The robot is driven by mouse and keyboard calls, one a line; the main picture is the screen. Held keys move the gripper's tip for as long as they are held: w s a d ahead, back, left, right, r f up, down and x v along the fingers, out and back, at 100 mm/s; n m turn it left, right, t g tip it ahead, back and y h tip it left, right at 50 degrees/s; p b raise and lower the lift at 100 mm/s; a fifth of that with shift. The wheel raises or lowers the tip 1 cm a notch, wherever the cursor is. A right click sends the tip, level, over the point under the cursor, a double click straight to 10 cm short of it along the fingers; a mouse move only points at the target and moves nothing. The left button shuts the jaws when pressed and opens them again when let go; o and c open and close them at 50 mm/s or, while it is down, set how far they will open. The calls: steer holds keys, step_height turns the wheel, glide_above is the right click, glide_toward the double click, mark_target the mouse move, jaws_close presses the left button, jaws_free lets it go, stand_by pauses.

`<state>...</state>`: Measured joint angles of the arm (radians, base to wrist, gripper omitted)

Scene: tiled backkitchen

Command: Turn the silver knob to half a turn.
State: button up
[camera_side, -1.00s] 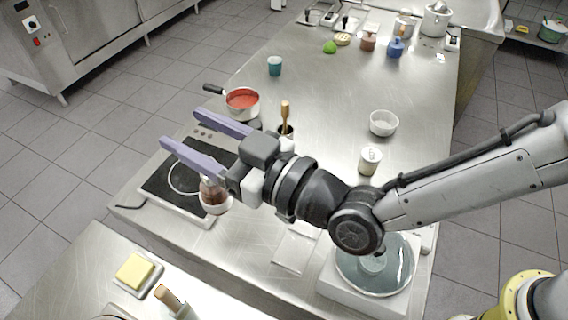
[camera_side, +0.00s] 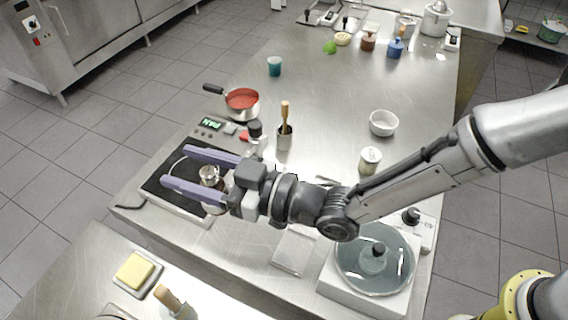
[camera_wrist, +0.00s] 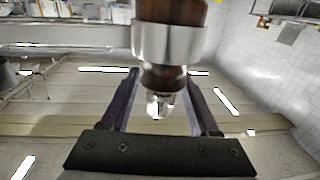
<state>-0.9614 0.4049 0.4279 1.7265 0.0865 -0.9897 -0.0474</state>
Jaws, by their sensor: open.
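A silver knob (camera_side: 209,174) tops a brown mill-like object beside the hob's front edge in the side view. The wrist view shows the knob (camera_wrist: 160,104) below a wide silver band and the brown wood body (camera_wrist: 172,12). My gripper (camera_side: 175,167) is open and points left, with one purple finger on each side of the knob. In the wrist view my gripper (camera_wrist: 161,74) also has the knob between its spread fingers. I cannot tell whether either finger touches it. The mill's lower part is mostly hidden by my gripper in the side view.
The black hob (camera_side: 163,186) lies beneath the fingers. A red-filled pan (camera_side: 242,103), a pot with a wooden-handled tool (camera_side: 285,138) and a white bowl (camera_side: 383,123) stand behind. A glass-topped device (camera_side: 372,275) stands at the front right. The steel counter's middle is mostly clear.

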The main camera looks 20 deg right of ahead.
steer(key=s+d+n+g+y, duration=0.3)
steer(key=d+g, duration=0.4)
steer(key=d, duration=0.6)
steer(key=shift+s+n+y, duration=0.3)
steer(key=shift+s+n, duration=0.4)
steer(key=shift+n, duration=0.4)
steer(key=shift+a, duration=0.1)
steer(key=shift+w+r+g, duration=0.15)
steer(key=shift+g, duration=0.15)
steer(key=x, duration=1.3)
steer(key=shift+a, duration=0.35)
jaws_close()
